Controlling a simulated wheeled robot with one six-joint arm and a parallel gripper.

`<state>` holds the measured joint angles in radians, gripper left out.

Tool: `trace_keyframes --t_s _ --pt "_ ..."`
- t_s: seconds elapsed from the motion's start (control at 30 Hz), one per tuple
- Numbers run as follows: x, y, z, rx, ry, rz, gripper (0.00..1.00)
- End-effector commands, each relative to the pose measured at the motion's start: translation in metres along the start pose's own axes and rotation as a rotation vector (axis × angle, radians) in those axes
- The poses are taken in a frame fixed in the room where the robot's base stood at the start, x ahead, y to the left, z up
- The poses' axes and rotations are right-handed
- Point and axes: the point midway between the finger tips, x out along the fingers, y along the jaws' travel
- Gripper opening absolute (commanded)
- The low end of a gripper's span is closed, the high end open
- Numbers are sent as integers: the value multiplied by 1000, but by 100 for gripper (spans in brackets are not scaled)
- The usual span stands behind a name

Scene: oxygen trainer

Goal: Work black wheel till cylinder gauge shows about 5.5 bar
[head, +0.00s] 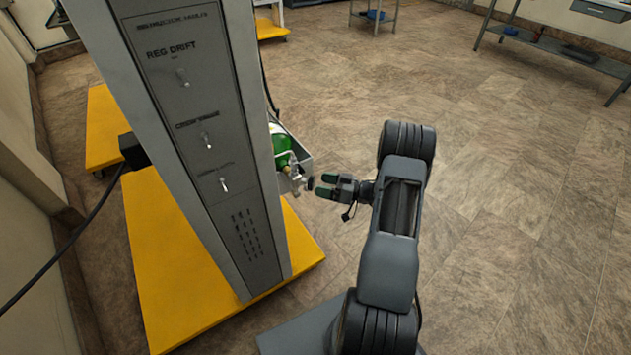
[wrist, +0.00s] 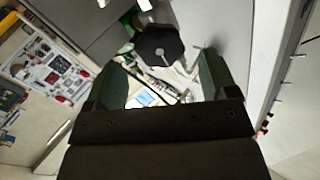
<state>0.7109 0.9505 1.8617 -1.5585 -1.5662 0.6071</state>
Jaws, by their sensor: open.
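The black wheel (wrist: 158,45) shows in the wrist view as a dark lobed knob, just beyond the gap between my fingers. In the head view the wheel (head: 311,184) is a small dark shape on the valve side of the green cylinder (head: 282,147). My gripper (head: 326,186) is open, its two fingers pointing left at the wheel with a small gap between. In the wrist view my gripper (wrist: 162,75) has one finger on each side below the wheel, holding nothing. I cannot make out the cylinder gauge or its reading in either view.
A tall grey trainer panel (head: 200,130) with several small levers stands left of the cylinder on a yellow base (head: 170,280). A board with instruments (wrist: 48,75) shows at the left in the wrist view. Tiled floor (head: 510,190) to the right is clear.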

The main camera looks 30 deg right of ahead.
Motion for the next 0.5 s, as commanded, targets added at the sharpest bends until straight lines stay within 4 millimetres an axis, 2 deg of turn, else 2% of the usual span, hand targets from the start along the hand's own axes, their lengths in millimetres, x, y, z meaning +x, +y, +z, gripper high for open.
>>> trace_keyframes --t_s 0.03,0.2,0.5 --pt "-12 0 -3 0 2 5 79" --pt "-47 0 -2 1 2 4 79" --pt "-89 0 -1 0 2 1 79"
